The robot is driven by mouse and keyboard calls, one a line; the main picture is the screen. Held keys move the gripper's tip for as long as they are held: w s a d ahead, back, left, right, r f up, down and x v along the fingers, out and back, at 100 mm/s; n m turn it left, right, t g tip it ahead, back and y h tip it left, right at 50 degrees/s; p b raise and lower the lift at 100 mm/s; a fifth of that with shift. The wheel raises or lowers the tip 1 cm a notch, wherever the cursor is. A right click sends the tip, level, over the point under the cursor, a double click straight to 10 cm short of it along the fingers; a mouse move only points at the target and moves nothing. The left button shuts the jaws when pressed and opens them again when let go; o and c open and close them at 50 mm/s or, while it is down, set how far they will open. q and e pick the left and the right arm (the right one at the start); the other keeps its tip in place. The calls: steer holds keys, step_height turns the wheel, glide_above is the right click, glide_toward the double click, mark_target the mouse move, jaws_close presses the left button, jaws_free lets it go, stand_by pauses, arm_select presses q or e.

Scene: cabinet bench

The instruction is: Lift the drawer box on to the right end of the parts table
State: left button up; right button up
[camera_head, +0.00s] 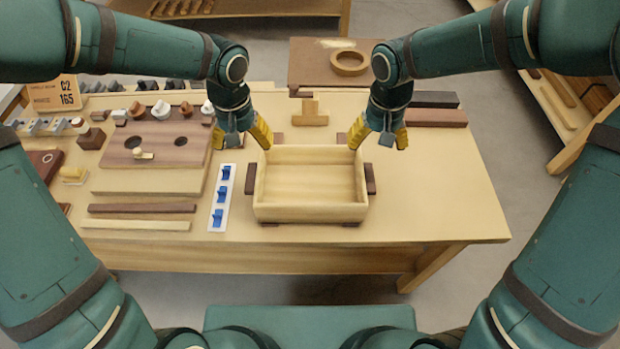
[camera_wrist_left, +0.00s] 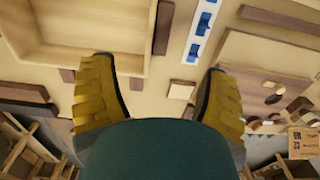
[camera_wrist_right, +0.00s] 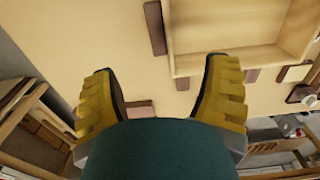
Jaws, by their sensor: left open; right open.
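The drawer box (camera_head: 310,213) is an open, empty pale wooden box. It sits level on the parts table (camera_head: 440,190), right of the table's middle. It has a dark handle on its left side (camera_head: 251,179) and one on its right side (camera_head: 370,180). My left gripper (camera_head: 240,137) is open and empty above the box's back left corner; its wrist view shows the box (camera_wrist_left: 95,62) and left handle (camera_wrist_left: 163,28). My right gripper (camera_head: 380,138) is open and empty above the back right corner; its wrist view shows the right handle (camera_wrist_right: 155,28). Neither gripper touches the box.
Small dark blocks lie at the box's edges. A white strip with blue clips (camera_head: 222,198) lies close to its left. Dark bars (camera_head: 435,118) lie at the back right. A T-shaped wooden piece (camera_head: 309,114) lies behind the box. The table's right end is otherwise bare.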

mark_target(253, 176)
arm_select(q)
step_height(253, 176, down, 14)
arm_select(e)
step_height(253, 176, down, 14)
steer(key=shift+w+f, duration=0.1)
arm_select(q)
jaws_close()
arm_select(e)
jaws_close()
arm_select(q)
steer(key=shift+d, duration=0.1)
